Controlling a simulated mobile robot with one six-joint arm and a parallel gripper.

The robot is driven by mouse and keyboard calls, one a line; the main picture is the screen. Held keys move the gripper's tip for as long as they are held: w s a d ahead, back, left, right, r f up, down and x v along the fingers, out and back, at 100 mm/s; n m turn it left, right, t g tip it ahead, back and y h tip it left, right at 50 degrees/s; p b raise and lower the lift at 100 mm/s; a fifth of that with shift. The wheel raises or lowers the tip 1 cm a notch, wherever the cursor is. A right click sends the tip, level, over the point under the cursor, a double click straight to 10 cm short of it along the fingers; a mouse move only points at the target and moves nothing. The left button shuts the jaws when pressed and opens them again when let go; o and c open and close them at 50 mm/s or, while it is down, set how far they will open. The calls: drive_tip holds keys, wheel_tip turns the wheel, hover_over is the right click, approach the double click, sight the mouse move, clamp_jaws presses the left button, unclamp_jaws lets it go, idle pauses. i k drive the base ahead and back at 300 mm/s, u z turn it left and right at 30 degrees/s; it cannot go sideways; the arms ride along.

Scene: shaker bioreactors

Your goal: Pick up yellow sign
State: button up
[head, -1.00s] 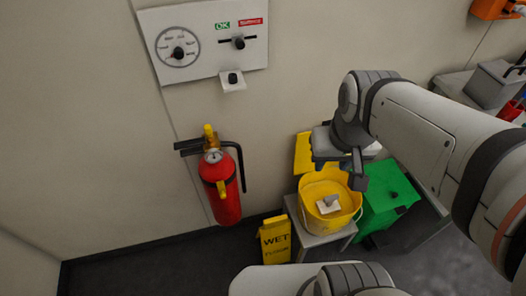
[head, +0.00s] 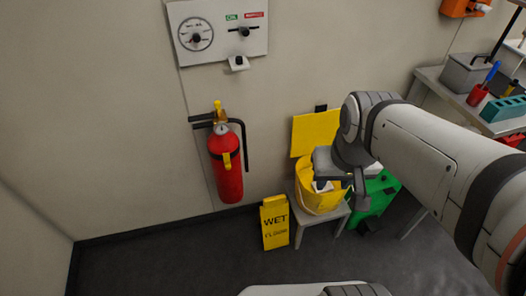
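The yellow sign (head: 275,223) reads "WET FLOOR" in dark letters. It stands upright on the floor near the wall, just left of the small grey stool. My gripper (head: 345,194) hangs in front of a yellow bucket (head: 308,190), up and to the right of the sign and apart from it. Its fingers point downward, and the view does not show clearly how far apart they are. I see nothing certain between them.
The bucket stands on the grey stool (head: 330,217). A green box (head: 378,196) is right of it. A yellow panel (head: 314,133) and a red fire extinguisher (head: 228,170) are on the wall. A bench (head: 430,76) stands at right. The floor left of the sign is clear.

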sight(274, 215)
drive_tip(key=z, duration=0.2)
drive_tip(key=i, duration=0.85)
drive_tip(key=u, duration=0.1)
